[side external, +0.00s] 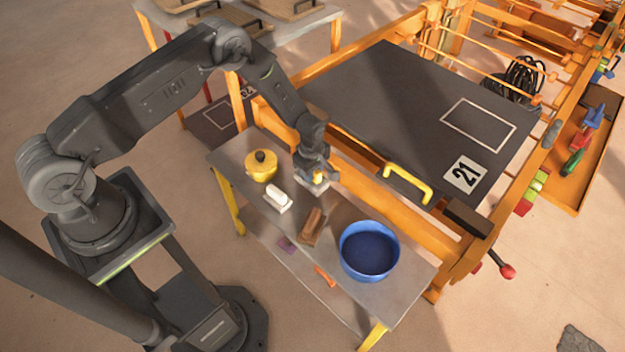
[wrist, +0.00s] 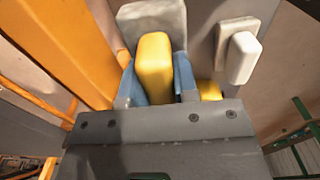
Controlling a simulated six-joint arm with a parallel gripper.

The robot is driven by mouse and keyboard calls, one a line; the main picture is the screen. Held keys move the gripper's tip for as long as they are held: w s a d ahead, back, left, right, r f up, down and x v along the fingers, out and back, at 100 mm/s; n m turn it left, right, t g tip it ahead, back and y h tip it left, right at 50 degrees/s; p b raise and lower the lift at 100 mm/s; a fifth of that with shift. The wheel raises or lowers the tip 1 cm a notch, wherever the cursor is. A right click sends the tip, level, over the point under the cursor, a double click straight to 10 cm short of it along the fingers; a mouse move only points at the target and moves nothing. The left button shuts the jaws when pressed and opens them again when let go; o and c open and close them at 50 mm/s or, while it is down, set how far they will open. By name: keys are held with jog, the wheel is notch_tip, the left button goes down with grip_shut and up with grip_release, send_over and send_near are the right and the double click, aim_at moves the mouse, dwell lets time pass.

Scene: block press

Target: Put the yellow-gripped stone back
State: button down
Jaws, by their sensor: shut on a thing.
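The yellow-gripped stone has a pale grey slab (wrist: 153,18) with a yellow block grip (wrist: 153,62), seen in the wrist view. My gripper (wrist: 155,85) has its blue fingers shut on the yellow grip, one on each side. In the side external view my gripper (side external: 316,172) points down over the back edge of the grey bench (side external: 230,150). The stone's pale slab (side external: 316,187) shows just below it. I cannot tell whether the slab touches the bench top or hangs slightly above it.
A white-gripped stone (side external: 277,199) and a yellow pot (side external: 261,168) stand left of my gripper. A brown-gripped tool (side external: 313,226) and a blue bowl (side external: 369,252) are nearer the front and right. The orange press frame and dark bed (side external: 400,110) lie close behind.

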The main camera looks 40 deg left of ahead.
jog(key=shift+w+d+f, duration=0.1)
jog(key=shift+f, duration=1.95)
jog(key=shift+f, duration=0.1)
jog(key=c, duration=0.9)
grip_release()
